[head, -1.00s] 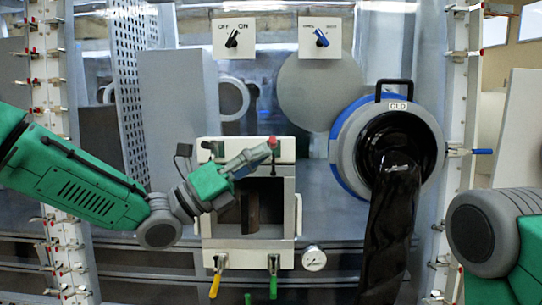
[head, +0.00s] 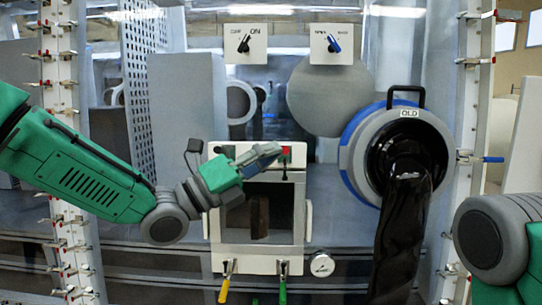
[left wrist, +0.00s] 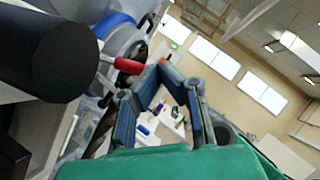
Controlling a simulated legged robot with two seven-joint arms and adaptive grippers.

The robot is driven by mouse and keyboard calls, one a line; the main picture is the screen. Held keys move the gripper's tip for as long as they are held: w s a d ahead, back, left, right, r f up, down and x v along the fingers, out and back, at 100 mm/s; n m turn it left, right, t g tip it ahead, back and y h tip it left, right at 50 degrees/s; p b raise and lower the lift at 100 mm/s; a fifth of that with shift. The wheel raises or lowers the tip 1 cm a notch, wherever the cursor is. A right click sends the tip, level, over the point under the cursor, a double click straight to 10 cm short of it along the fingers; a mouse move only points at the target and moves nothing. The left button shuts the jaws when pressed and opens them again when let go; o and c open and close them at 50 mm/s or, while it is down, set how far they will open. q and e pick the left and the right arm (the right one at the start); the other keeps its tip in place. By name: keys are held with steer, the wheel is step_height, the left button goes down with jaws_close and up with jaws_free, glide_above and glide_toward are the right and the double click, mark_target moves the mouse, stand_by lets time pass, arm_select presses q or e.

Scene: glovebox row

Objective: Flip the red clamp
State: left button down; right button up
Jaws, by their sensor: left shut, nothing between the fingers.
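The red clamp (head: 286,151) is at the upper right of the white-framed box opening in the head view. Its red handle (left wrist: 128,65) shows large in the left wrist view, pointing at the fingers from the left. My left gripper (head: 276,150) is shut and empty, with its tip beside the red handle, on its left. In the left wrist view the fingertips (left wrist: 162,66) lie just right of the handle's end. Whether they touch it I cannot tell. My right gripper is out of view.
Yellow (head: 225,288) and green (head: 282,290) handles hang below the white frame (head: 217,240), with a round gauge (head: 322,264) to their right. A ringed port with a black glove (head: 404,200) stands to the right. Two switch plates, one with a blue knob (head: 334,43), are above.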

arm_select(q)
steer(key=shift+d+r+n, duration=0.15)
steer(key=shift+r+n, duration=0.05)
steer(key=shift+n, duration=0.1)
steer(key=w+r+n+y+p, duration=0.5)
steer(key=w+n+y+p, duration=0.1)
steer(key=n+p, duration=0.3)
steer(key=shift+w+r+n+p, duration=0.4)
steer(key=shift+w+p, duration=0.1)
steer(key=shift+w, duration=0.2)
steer(key=shift+w, duration=0.1)
stand_by(0.5)
stand_by(0.3)
